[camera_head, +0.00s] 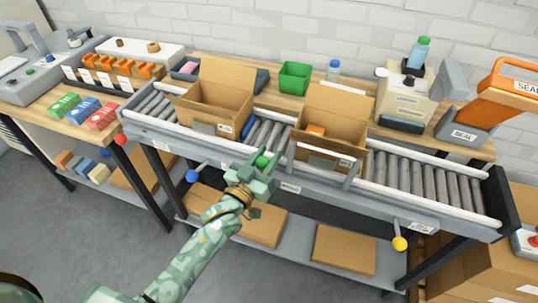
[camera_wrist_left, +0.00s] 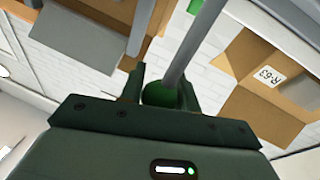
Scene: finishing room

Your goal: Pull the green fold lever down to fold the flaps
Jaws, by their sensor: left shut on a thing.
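The green fold lever has a round green knob (camera_head: 262,161) on a grey rod, at the front edge of the roller conveyor in the head view. My left gripper (camera_head: 262,172) is shut on this knob. In the left wrist view the green knob (camera_wrist_left: 160,94) sits between my left gripper's fingers (camera_wrist_left: 165,92), with the grey rod running up and away. Two open cardboard boxes stand on the conveyor, a left one (camera_head: 205,113) and a right one (camera_head: 322,152), with flaps standing up. An orange item (camera_head: 316,130) lies in the right box. My right gripper is not in view.
A blue-knobbed lever (camera_head: 192,176), a red knob (camera_head: 121,140) and a yellow-knobbed lever (camera_head: 400,243) stick out along the front. An orange sealer (camera_head: 505,92) and a label machine (camera_head: 405,100) stand at right. Flat cardboard (camera_head: 345,250) lies on the lower shelf.

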